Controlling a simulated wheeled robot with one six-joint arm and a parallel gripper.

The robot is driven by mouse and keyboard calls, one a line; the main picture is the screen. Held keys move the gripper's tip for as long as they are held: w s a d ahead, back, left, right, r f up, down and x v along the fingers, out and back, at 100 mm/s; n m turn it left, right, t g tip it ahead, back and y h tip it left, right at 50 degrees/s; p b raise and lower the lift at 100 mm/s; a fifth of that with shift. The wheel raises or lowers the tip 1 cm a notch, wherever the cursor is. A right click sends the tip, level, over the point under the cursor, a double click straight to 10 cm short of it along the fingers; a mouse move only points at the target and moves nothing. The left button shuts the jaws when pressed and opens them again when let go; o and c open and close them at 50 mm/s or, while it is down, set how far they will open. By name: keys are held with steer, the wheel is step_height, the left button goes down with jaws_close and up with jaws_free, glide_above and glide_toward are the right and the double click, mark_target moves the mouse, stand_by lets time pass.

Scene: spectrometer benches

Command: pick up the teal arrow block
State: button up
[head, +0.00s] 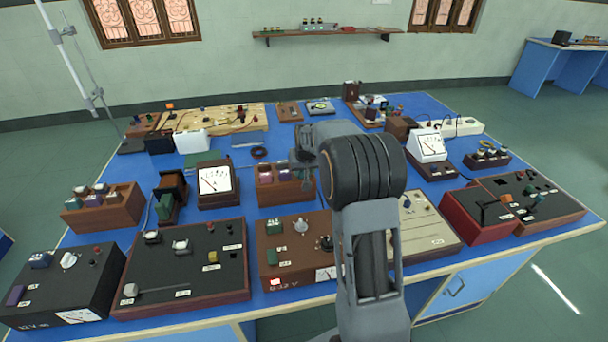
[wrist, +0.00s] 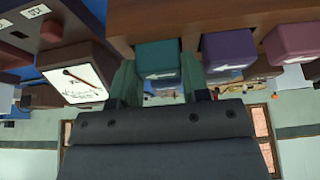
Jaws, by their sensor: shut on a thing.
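The teal arrow block (wrist: 158,58) shows in the wrist view with a white arrow on its face. My gripper (wrist: 157,78) is shut on it, one finger on each side. The block is close against a brown wooden holder (wrist: 135,22); I cannot tell whether it is clear of it. A purple arrow block (wrist: 228,52) is just to the right. In the head view my gripper (head: 302,162) is over the wooden holder (head: 287,193) in the middle of the bench.
A mauve block (wrist: 290,42) is beyond the purple one. A white-faced meter (head: 215,181) stands left of the holder in the head view. A brown control box (head: 290,245) lies in front. The blue bench (head: 330,110) is crowded, with narrow gaps.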

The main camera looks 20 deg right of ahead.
steer(key=shift+r, duration=0.1)
steer(key=shift+r, duration=0.5)
step_height(320, 180, up, 2)
steer(key=shift+d+r, duration=0.15)
steer(key=shift+r, duration=0.05)
steer(key=s+d+r+p, duration=0.2)
steer(key=d+r+p, duration=0.1)
steer(key=d+r, duration=0.9)
steer(key=shift+s+d+r, duration=0.25)
steer(key=shift+s+d, duration=0.15)
steer(key=shift+d, duration=0.4)
